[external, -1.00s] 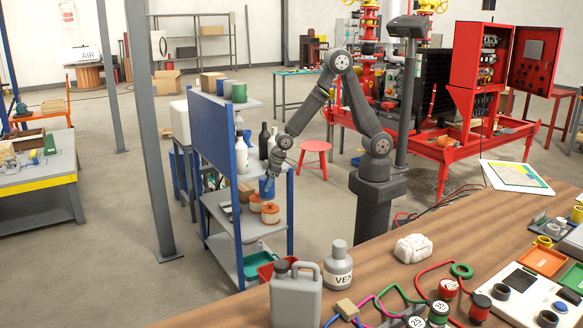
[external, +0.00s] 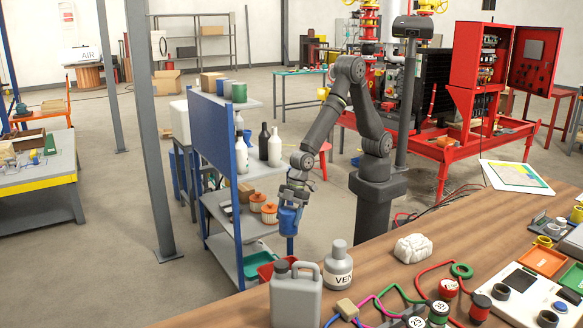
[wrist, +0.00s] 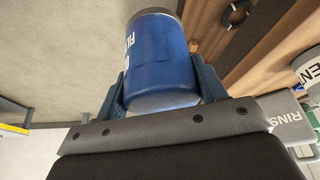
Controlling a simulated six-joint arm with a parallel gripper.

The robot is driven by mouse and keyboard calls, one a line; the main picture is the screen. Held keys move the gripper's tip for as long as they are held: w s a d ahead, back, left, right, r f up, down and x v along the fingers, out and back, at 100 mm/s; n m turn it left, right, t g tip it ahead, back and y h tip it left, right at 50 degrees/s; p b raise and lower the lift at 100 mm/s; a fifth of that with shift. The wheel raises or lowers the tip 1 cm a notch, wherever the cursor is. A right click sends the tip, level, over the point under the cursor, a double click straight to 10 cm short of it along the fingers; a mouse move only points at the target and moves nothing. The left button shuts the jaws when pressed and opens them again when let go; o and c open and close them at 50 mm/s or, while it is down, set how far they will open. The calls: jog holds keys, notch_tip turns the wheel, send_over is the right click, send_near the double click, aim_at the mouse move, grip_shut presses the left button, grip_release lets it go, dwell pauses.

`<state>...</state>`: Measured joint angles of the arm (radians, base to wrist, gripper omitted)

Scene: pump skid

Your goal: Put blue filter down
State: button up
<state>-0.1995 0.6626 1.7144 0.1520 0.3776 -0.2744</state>
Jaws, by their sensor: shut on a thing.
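The blue filter (external: 289,221) is a blue cylinder with white lettering, held in my gripper (external: 291,203) in the external view. It hangs below the gripper, in front of the right end of the shelf rack. In the wrist view the blue filter (wrist: 160,60) sits between the two fingers of my gripper (wrist: 160,85), which touch its sides. A dark grey band shows at its far end. Nothing shows directly beneath it but floor and the rack's edge.

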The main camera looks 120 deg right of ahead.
jog(key=a+r+n+g+y, duration=0.1)
jog(key=a+r+n, duration=0.1)
jog(key=a+r, duration=0.6)
jog(key=a+r+n, duration=0.3)
jog(key=a+r, duration=0.1)
jog(key=a, duration=0.9)
jog(key=a+r+n+g+y, duration=0.1)
jog(key=a+r+n, duration=0.1)
jog(key=a+r, duration=0.6)
jog(key=s+a+f+n, duration=0.1)
jog(key=s+a+f, duration=0.35)
jog(key=a, duration=0.25)
jog(key=s+a+f+n, duration=0.1)
jog(key=s+a+f, duration=0.2)
jog(key=a+f, duration=0.35)
jog(key=shift+g+y, duration=0.3)
jog(key=shift+s+d+f+x, duration=0.1)
jog(key=shift+s+d+x, duration=0.1)
jog(key=shift+x, duration=1.15)
jog(key=shift+s+d+f+x, duration=0.15)
jog(key=shift+s+d+x, duration=0.1)
jog(key=shift+x, duration=1.15)
jog(key=shift+s+d+f+x, duration=0.1)
jog(key=shift+s+d+x, duration=0.1)
jog(key=shift+x, duration=1.15)
jog(key=o, duration=1.2)
jog(key=shift+f, duration=0.15)
